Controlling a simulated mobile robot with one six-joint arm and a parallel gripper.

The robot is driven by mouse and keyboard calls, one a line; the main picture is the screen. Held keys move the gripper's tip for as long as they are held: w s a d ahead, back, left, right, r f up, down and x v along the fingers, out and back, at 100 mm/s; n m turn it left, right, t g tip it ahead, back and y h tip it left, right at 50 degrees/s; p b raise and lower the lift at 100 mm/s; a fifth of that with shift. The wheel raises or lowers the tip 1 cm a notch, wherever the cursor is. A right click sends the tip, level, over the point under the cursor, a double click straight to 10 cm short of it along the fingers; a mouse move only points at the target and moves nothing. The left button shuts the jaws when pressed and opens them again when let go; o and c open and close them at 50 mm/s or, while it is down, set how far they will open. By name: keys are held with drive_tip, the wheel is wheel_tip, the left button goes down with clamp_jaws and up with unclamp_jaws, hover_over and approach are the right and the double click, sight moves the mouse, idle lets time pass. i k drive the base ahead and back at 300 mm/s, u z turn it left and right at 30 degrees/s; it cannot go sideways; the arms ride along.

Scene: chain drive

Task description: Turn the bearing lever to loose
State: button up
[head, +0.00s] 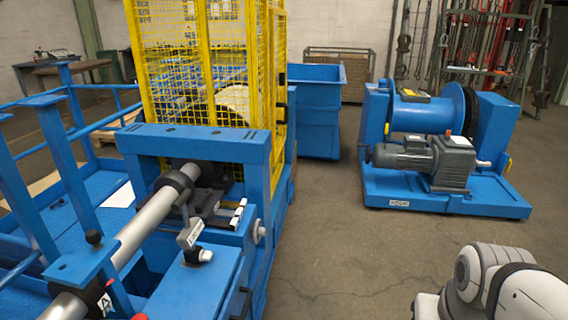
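A long grey shaft (147,225) runs through a dark round bearing collar (184,183) on the blue machine. Just right of the shaft, a short grey lever-like piece with a small marked plate (190,235) stands above a black knob (198,255). I cannot tell for sure that it is the bearing lever, nor read its marking or setting. Another black knob (95,238) stands left of the shaft. Part of my white and grey arm shows at the lower right, well apart from the machine. My gripper is outside the picture.
A yellow mesh guard (194,109) rises behind the blue cross frame (138,140). A blue bin (316,116) stands behind it. A blue winch unit with a grey motor (405,159) stands at the right. The floor (345,240) between the machine and my arm is clear.

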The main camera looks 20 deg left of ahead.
sight(199, 208)
drive_tip(key=u, duration=0.3)
drive_tip(key=i, duration=1.5)
drive_tip(key=u, duration=0.65)
drive_tip(key=i, duration=0.55)
drive_tip(key=u, duration=0.4)
drive_tip(key=k, duration=0.7)
drive_tip(key=u, duration=0.25)
drive_tip(key=i, duration=0.7)
drive_tip(key=z, duration=0.1)
